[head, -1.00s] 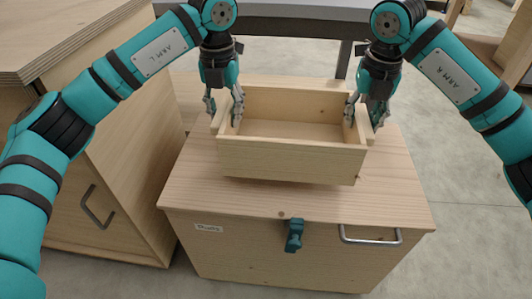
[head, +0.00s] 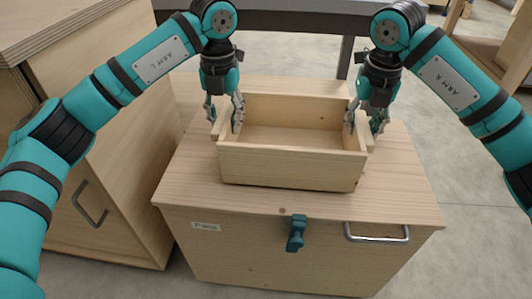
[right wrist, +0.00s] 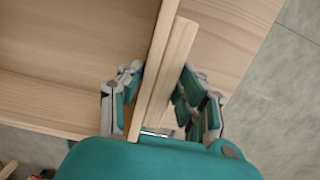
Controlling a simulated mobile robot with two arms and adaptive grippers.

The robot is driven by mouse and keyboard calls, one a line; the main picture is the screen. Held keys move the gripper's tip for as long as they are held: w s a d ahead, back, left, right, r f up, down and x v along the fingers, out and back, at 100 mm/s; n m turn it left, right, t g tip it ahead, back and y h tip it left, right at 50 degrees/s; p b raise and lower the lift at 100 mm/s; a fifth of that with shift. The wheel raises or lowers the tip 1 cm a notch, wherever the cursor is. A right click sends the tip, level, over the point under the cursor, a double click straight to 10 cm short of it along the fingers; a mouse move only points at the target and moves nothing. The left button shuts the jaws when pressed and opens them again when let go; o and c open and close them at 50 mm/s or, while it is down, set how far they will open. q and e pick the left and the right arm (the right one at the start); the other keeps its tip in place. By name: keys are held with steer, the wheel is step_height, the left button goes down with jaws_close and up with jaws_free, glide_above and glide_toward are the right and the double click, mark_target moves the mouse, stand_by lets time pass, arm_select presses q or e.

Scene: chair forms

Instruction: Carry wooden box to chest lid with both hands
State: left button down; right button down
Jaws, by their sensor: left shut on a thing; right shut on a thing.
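The open, empty wooden box (head: 290,165) is level over the chest lid (head: 190,185). Its underside looks to be on the lid or very close to it. My left gripper (head: 225,122) is shut on the box's left end wall, with fingers on both sides of it. My right gripper (head: 364,124) is shut on the right end wall. In the right wrist view, my right gripper (right wrist: 160,105) has its finger pads either side of the pale wall of the box (right wrist: 166,70). The lid is closed on the chest.
A teal latch (head: 296,233) and a metal handle (head: 376,233) are on the chest's front. A wooden cabinet (head: 110,160) stands close at left. A grey bench (head: 300,20) is behind. Grey floor (head: 475,190) is clear at right.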

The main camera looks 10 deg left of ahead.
arm_select(q)
steer(key=shift+a+f+b, duration=0.15)
steer(key=shift+f+b, duration=0.35)
steer(key=shift+f, duration=0.2)
arm_select(e)
steer(key=shift+d+f, duration=0.15)
steer(key=shift+f, duration=0.55)
arm_select(q)
steer(key=c, duration=1.2)
jaws_free()
steer(key=shift+r, duration=0.1)
arm_select(e)
steer(key=c, duration=1.2)
jaws_free()
steer(key=shift+r, duration=0.15)
arm_select(q)
steer(key=o, duration=0.3)
arm_select(e)
steer(key=o, duration=0.3)
arm_select(q)
steer(key=shift+r, duration=0.15)
